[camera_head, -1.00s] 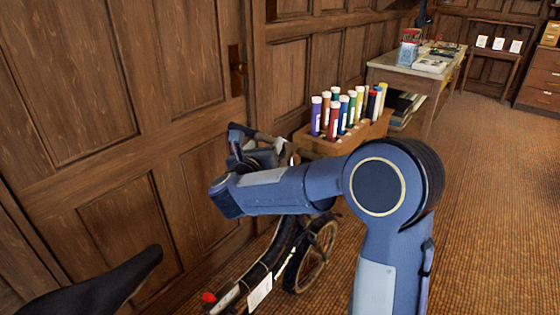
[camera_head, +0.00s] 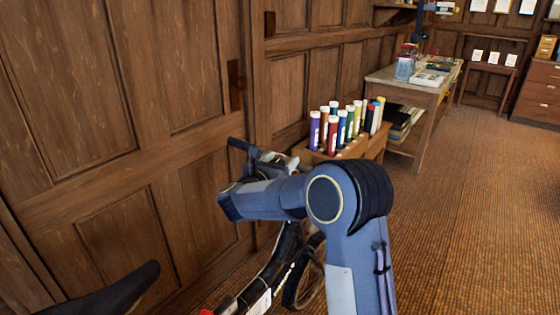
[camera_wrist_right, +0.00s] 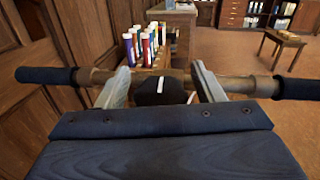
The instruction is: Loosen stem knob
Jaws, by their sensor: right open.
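The stem knob (camera_wrist_right: 160,92) is dark with a white line on its top. It sits at the middle of the bicycle's brown handlebar (camera_wrist_right: 240,84) in the right wrist view. My right gripper (camera_wrist_right: 162,70) is open, with one grey finger on each side of the knob; I cannot tell whether either touches it. In the head view my right arm hides most of the handlebar and the knob, leaving a dark grip (camera_head: 238,144) showing. My left gripper is in neither view.
The bicycle's dark saddle (camera_head: 110,292) is at lower left, and its front wheel (camera_head: 306,275) is partly behind my arm. Wood-panelled wall (camera_head: 150,110) stands close behind. A wooden holder (camera_head: 375,142) with coloured tubes and a table (camera_head: 440,88) stand beyond. Floor at right is clear.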

